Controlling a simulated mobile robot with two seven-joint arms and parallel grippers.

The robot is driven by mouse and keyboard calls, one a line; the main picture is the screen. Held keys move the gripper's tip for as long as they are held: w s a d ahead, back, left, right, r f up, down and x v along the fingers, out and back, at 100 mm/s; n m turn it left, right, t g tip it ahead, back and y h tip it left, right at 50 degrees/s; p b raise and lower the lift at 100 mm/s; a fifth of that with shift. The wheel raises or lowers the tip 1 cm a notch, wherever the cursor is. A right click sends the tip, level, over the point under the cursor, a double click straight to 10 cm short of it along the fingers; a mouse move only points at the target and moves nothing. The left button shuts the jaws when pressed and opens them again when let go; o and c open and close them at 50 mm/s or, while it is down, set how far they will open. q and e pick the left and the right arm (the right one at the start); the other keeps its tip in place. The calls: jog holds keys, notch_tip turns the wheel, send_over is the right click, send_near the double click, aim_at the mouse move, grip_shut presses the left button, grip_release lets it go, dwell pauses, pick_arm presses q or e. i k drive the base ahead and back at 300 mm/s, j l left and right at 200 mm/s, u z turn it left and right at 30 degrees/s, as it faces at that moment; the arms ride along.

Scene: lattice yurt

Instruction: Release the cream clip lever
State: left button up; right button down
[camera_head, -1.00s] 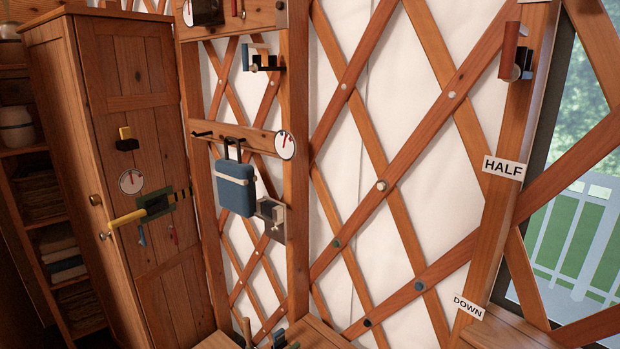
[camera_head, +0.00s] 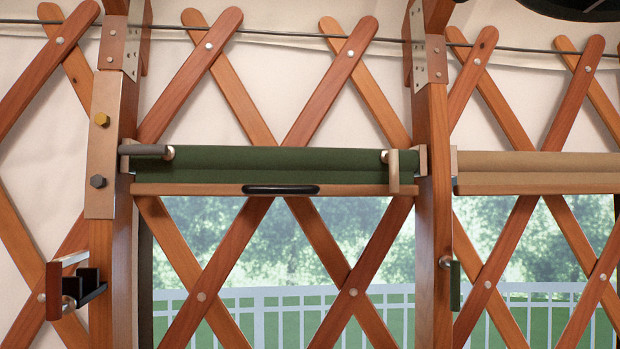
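A grey lever (camera_head: 149,151) lies level at the roll's left end. A black handle (camera_head: 281,189) sits on the wooden bar (camera_head: 215,189) under the roll. Neither of my grippers shows in the view.
A tan roll (camera_head: 535,165) continues to the right of the post (camera_head: 433,240). A small green lever (camera_head: 455,285) is on that post. A red-brown handle with a black bracket (camera_head: 55,290) is at lower left. Crossed lattice slats stand around the window. A dark object (camera_head: 575,10) is cut off at upper right.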

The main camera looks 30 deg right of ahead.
aim_at(390, 156)
jog(key=z, duration=1.35)
